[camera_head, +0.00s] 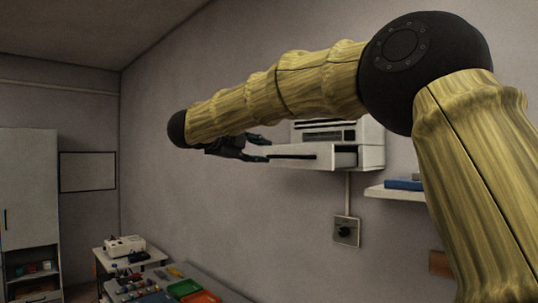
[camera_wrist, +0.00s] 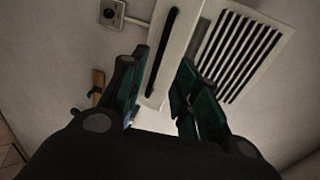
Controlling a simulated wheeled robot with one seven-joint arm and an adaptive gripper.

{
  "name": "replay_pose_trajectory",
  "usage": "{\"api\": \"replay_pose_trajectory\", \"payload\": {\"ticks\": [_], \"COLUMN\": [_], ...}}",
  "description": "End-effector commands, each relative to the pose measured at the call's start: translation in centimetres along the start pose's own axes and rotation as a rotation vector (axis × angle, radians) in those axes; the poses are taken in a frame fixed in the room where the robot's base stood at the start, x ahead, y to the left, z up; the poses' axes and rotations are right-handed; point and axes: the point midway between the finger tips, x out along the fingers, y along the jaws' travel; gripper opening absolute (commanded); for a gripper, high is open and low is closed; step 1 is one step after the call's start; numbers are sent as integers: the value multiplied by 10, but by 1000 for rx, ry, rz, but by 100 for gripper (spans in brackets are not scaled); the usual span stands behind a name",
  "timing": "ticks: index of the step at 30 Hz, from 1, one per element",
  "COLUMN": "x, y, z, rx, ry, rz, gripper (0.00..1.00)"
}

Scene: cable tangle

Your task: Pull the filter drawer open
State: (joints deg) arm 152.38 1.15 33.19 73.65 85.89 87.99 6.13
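The filter drawer (camera_head: 318,158) is the low white front of a white wall unit (camera_head: 368,132). It juts out from the unit's body, and a gap shows at its right end, so it stands at least partly open. A long dark handle or slot (camera_head: 290,156) runs along its front. In the wrist view the drawer front (camera_wrist: 182,32) and the dark bar (camera_wrist: 163,50) lie ahead of my fingers. My gripper (camera_head: 258,149) is just left of the drawer front. Its green-and-black fingers (camera_wrist: 156,68) are spread apart with nothing held between them. Whether a finger touches the drawer cannot be told.
The unit has a slatted vent (camera_wrist: 242,50). Below it are a wall socket box (camera_head: 346,231) and, at right, a shelf (camera_head: 390,192) with a blue item. A table with coloured trays (camera_head: 200,297) stands low in front.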

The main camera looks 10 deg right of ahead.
Motion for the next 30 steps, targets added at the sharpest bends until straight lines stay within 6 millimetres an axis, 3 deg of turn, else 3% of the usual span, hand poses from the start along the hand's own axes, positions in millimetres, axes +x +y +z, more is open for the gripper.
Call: {"api": "replay_pose_trajectory", "payload": {"ticks": [7,23,26,30], "x": [-19,-18,-8,22], "y": [0,3,20,72], "z": [0,1,7,24], "rx": [1,-5,-39,-150], "ry": [0,0,-5,-29], "rz": [-1,-2,-15,-64], "gripper": [31,31,31,31]}}
